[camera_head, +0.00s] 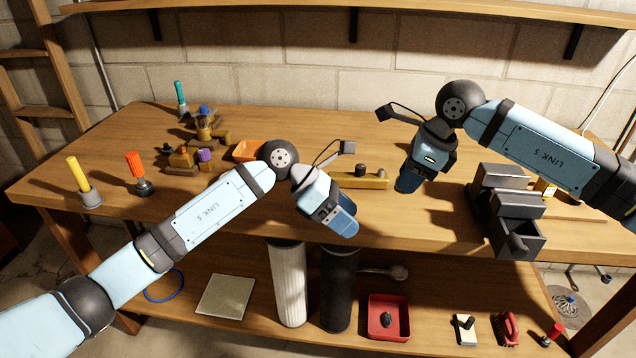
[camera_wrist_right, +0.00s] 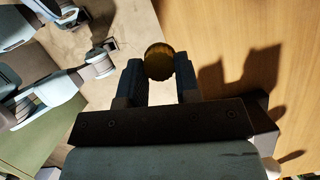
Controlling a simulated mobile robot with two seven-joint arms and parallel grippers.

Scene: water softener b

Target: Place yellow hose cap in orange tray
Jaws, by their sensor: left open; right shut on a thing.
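The yellow hose cap (camera_wrist_right: 159,62) looks dark golden and round with a ribbed edge. It is held between the fingers of my right gripper (camera_wrist_right: 160,80) in the right wrist view. In the head view my right gripper (camera_head: 409,182) points down above the right half of the bench, and the cap is hidden behind it. The orange tray (camera_head: 247,150) is on the bench left of centre, partly covered by my left arm. My left gripper (camera_head: 341,224) is over the bench's front edge near the middle; its fingertip gap is hard to see.
A brass fitting (camera_head: 350,180) lies on the workbench (camera_head: 300,125) between the grippers. A dark grey vise (camera_head: 508,205) stands at the right. A yellow-handled tool (camera_head: 78,174), a red-topped tool (camera_head: 137,168) and several fittings stand at the left. The back middle is clear.

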